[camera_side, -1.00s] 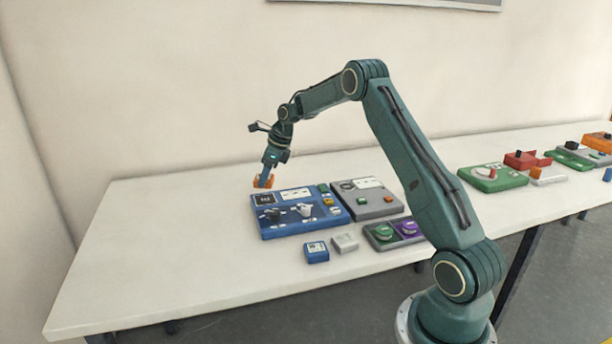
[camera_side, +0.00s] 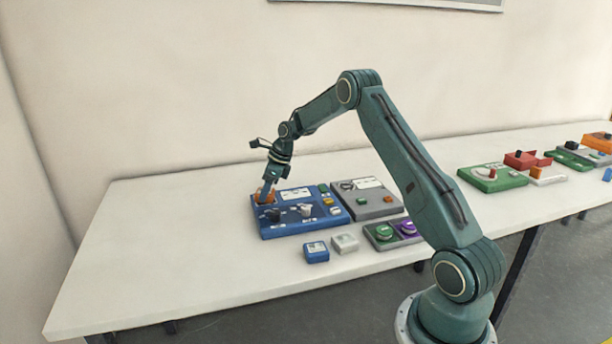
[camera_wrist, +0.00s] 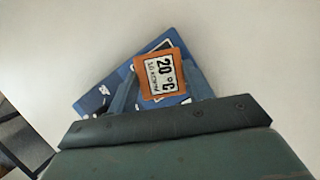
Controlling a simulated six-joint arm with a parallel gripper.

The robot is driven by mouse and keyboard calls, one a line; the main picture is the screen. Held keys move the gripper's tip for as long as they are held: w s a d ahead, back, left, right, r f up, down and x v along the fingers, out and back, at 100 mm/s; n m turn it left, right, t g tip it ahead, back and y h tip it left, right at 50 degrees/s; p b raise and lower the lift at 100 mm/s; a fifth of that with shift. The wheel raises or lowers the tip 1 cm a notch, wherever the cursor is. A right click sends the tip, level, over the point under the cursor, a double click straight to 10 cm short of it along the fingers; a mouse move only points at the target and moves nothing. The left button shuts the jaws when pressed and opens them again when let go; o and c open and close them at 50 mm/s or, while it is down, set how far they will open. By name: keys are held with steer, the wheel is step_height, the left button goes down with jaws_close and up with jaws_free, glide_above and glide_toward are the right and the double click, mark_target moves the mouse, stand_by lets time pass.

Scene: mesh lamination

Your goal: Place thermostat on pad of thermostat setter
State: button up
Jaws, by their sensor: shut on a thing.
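The orange thermostat (camera_side: 265,197) is held between the fingers of my gripper (camera_side: 267,190). In the wrist view the thermostat (camera_wrist: 160,73) shows a white label reading 20 °C, between the two fingers of my gripper (camera_wrist: 160,90). The thermostat setter (camera_side: 286,231) is a blue panel with knobs and buttons; it also shows in the wrist view (camera_wrist: 92,103). The thermostat is over the panel's far left corner, where the dark pad was seen earlier. The pad is now hidden behind it. I cannot tell whether the thermostat touches the pad.
A grey panel (camera_side: 381,209) stands right of the setter. The table's left side (camera_side: 170,240) is clear.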

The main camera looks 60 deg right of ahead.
steer(key=shift+f, duration=0.1)
steer(key=o, duration=1)
steer(key=v, duration=1.2)
